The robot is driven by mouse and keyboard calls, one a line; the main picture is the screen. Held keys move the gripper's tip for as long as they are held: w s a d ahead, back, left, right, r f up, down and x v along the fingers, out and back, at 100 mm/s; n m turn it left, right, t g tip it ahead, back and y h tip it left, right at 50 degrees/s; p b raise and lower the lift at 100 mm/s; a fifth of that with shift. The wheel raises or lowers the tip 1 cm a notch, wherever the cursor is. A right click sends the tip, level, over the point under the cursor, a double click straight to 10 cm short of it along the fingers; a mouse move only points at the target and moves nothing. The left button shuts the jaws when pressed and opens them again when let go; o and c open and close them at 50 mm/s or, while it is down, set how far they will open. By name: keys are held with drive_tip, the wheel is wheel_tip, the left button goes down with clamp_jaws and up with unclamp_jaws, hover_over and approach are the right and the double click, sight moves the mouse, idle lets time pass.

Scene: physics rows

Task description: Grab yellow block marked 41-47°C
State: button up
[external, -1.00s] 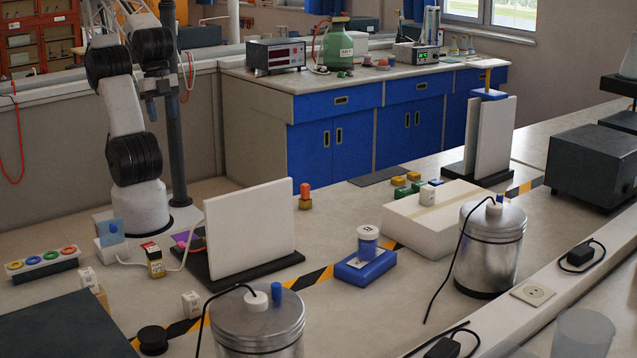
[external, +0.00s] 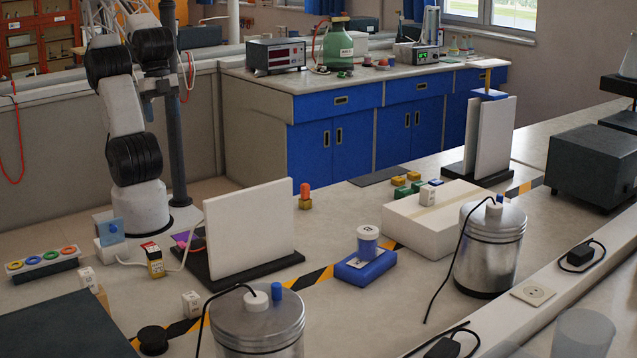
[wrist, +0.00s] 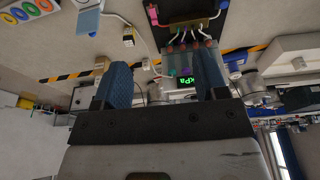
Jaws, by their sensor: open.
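Two small yellow blocks (external: 398,181) (external: 413,175) lie near green blocks beside the white box in the external view. Another yellow block (external: 305,204) stands behind the white panel with an orange piece on top.
A white upright panel (external: 250,230) on a dark base stands in front of my arm. A blue block (external: 365,266) bears a jar, and metal canisters (external: 488,250) stand in front. A white box (external: 430,222) is near the green blocks (external: 402,191).

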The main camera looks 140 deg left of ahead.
idle(0.3)
drive_tip(key=n+g+h, duration=0.4)
drive_tip(key=n+h, duration=0.9)
drive_tip(key=n, duration=0.4)
approach(151, 257)
drive_tip(key=shift+s+d+f, duration=0.3)
drive_tip(key=shift+s+f, duration=0.2)
drive_tip(key=shift+s, duration=0.05)
drive_tip(key=shift+s+d+f, duration=0.3)
drive_tip(key=shift+s+f, duration=0.15)
drive_tip(key=shift+s, duration=0.1)
drive_tip(key=shift+x, duration=1.3)
drive_tip(key=shift+d, duration=0.1)
drive_tip(key=shift+x, duration=2.5)
drive_tip(key=shift+w, duration=0.15)
